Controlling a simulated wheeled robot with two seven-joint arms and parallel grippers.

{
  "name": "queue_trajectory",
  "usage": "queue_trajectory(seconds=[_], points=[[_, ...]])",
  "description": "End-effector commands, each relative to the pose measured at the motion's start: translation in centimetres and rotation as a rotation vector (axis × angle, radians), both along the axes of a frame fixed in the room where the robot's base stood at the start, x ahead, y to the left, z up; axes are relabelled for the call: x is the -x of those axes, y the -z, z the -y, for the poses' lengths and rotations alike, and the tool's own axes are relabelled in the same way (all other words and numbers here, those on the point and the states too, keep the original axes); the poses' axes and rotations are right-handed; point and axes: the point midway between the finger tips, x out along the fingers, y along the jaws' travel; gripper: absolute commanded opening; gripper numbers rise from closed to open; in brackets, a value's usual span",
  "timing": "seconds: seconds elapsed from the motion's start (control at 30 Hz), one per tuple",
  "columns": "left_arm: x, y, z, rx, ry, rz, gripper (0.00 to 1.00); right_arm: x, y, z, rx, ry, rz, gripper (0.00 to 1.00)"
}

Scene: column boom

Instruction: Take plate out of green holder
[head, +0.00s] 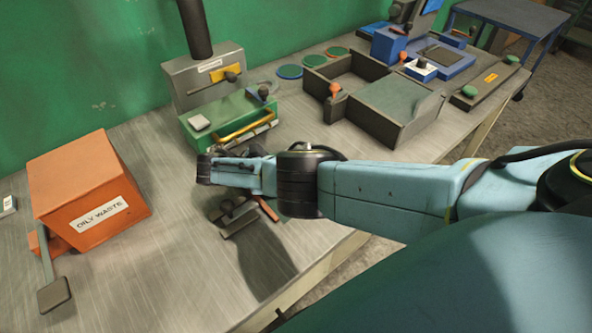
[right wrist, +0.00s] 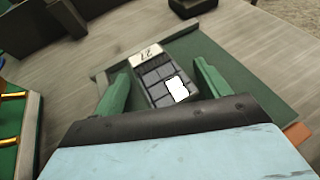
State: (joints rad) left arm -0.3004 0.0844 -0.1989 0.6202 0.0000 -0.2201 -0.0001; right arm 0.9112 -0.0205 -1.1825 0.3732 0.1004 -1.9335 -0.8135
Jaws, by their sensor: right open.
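In the right wrist view, a dark green flat holder (right wrist: 255,95) lies below my right gripper (right wrist: 162,82). A grey piece divided into cells (right wrist: 158,76), with a white number label at its far end and a bright white patch, shows between the two green fingers. It may be the plate; I cannot tell for certain. The fingers are open, one on each side, with gaps to it. In the head view, my right gripper (head: 222,172) hangs over dark grey pieces (head: 238,220), partly hidden by the arm. My left gripper is not in view.
A green box (head: 230,122) with a yellow bar stands just behind the gripper. An orange oily-waste bin (head: 90,190) stands at left. The table's front left is mostly clear.

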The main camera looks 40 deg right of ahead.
Motion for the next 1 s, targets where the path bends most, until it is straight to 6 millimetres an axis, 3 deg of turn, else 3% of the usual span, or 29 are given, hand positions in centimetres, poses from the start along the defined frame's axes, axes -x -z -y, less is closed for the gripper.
queue_trajectory(seconds=[0.07, 0.53, 0.87, 0.9, 1.0], points=[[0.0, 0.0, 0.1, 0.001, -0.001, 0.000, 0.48, 0.0, 0.0, 0.0, 0.000, 0.000, 0.000, 0.70], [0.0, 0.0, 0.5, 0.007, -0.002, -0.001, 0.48, 0.1, 0.1, 0.0, -0.001, 0.001, -0.001, 0.08], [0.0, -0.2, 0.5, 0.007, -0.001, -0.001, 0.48, 0.1, -0.2, 0.1, 0.001, 0.003, -0.001, 0.07], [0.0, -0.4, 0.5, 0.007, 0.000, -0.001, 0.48, 0.1, -0.4, 0.1, 0.000, 0.002, -0.002, 0.01], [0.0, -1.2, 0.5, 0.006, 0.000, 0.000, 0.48, 0.1, -1.3, 0.1, 0.001, 0.002, -0.003, 0.01]])
